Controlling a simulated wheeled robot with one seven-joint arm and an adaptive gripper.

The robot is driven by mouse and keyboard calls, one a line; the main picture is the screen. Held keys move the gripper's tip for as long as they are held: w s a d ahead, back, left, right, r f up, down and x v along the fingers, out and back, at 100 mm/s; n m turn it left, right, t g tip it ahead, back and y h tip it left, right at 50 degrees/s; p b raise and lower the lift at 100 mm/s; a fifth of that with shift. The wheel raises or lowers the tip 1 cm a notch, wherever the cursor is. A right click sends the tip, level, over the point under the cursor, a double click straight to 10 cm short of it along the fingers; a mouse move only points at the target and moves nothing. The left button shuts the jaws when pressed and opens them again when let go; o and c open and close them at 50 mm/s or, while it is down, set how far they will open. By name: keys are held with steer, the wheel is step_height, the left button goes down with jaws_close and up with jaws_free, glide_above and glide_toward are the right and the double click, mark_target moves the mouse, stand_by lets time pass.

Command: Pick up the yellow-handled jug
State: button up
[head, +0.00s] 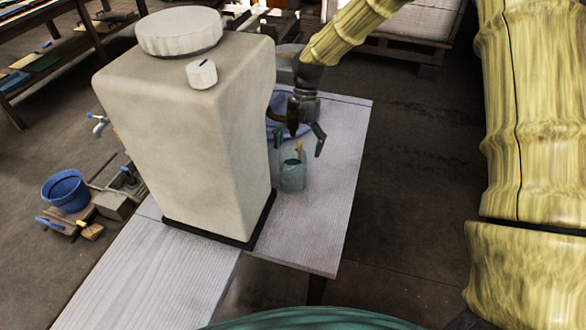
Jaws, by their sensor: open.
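A small grey-green jug (292,178) stands on the pale wooden table, just right of a large beige container. A small yellow part, apparently its handle, shows at its top. My gripper (299,147) is open, with its fingers pointing down over the top of the jug, one finger on the right and one on the left. I cannot tell whether the fingers touch the jug. The far side of the jug is hidden.
The tall beige container (196,135) with a white lid stands close left of the jug on a dark base. A blue item (283,130) lies behind my gripper. The table (332,215) is clear right and in front of the jug. A blue bucket (66,190) is at far left.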

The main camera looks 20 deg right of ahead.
mark_target(294, 163)
steer(key=shift+a+p+x, duration=0.15)
steer(key=shift+p+x, duration=0.25)
steer(key=shift+x, duration=0.95)
steer(key=shift+a+p+x, duration=0.15)
steer(key=shift+p+x, duration=0.2)
steer(key=shift+x, duration=1.05)
steer(key=shift+f, duration=0.35)
steer(key=c, duration=1.4)
